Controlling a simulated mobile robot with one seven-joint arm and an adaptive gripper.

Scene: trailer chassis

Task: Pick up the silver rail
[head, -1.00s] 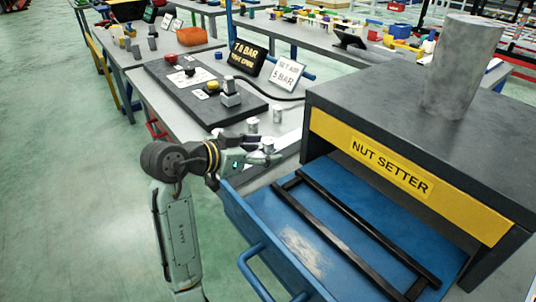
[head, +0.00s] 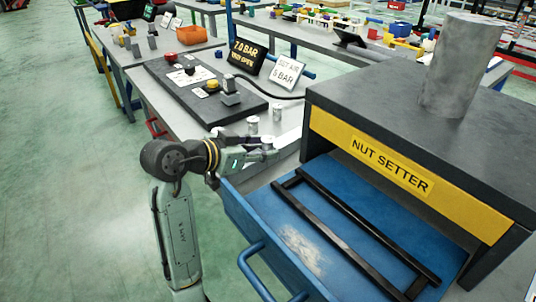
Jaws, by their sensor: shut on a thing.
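The silver rail (head: 289,138) shows as a pale, narrow strip at the edge of the grey bench, just left of the nut setter cabinet. My gripper (head: 268,146) is at the near left end of this strip, with its fingers closed on it. The fingers and wrist hide that end of the rail, and the cabinet may hide part of the far end. I cannot tell whether the rail is resting on the bench or lifted clear.
The open blue drawer (head: 262,218) with a black frame (head: 345,212) inside lies right of my arm. The cabinet (head: 420,130) bears a grey cylinder (head: 460,65). Small silver cylinders (head: 252,125) stand behind my gripper, near a dark board (head: 180,98). Floor at left is clear.

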